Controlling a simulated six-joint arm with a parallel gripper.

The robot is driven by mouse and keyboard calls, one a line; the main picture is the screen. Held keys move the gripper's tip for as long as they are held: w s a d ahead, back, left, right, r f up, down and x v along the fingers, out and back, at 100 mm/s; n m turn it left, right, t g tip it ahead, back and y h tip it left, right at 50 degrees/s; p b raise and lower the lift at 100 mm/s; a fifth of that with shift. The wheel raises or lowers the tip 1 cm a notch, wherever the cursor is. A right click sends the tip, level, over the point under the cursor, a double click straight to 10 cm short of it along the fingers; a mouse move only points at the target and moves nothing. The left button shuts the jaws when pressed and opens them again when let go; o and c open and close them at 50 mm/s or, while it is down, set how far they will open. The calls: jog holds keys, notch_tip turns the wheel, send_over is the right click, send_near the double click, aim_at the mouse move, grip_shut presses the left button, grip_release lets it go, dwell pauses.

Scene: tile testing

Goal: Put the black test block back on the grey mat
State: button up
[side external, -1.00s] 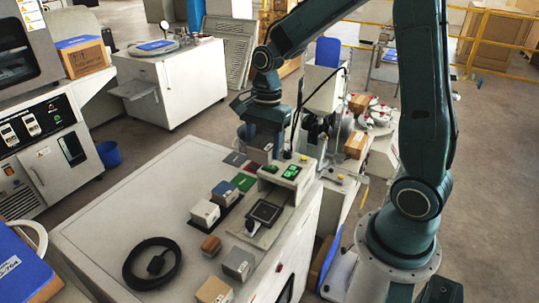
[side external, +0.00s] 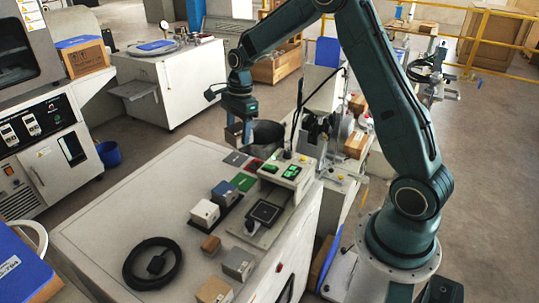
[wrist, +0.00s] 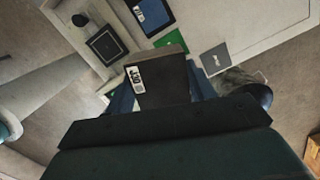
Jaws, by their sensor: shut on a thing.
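The black test block (wrist: 160,82), with a white label, is held between my gripper's fingers in the wrist view; in the side external view it (side external: 234,134) looks dark grey. My gripper (side external: 242,132) is shut on it, raised near the table's far edge. The grey mat (side external: 236,159) lies bare at the far end of the table, below and slightly nearer the camera than the block. In the wrist view the grey mat (wrist: 215,60) shows bare, to the right of the block and apart from it.
A blue-topped block (side external: 224,192) and a white block (side external: 205,212) stand nearer. A device with green displays (side external: 287,171) is at right. A dark bin (side external: 267,132) stands beyond the table.

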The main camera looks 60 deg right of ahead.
jog(key=w+d+f+m, duration=0.3)
jog(key=w+d+f, duration=0.2)
jog(key=w+d, duration=0.15)
jog(key=m, duration=0.2)
send_over(235, 159)
notch_tip(235, 159, down, 5)
jog(key=shift+d+f+t, duration=0.25)
jog(key=shift+f+t, duration=0.05)
jog(key=shift+f, duration=0.3)
jog(key=shift+s+f, duration=0.1)
jog(key=shift+f, duration=0.05)
jog(key=shift+f, duration=2.95)
jog(key=shift+f, duration=0.35)
jog(key=o, duration=1.8)
jog(key=shift+f, duration=0.1)
jog(key=shift+o, duration=0.2)
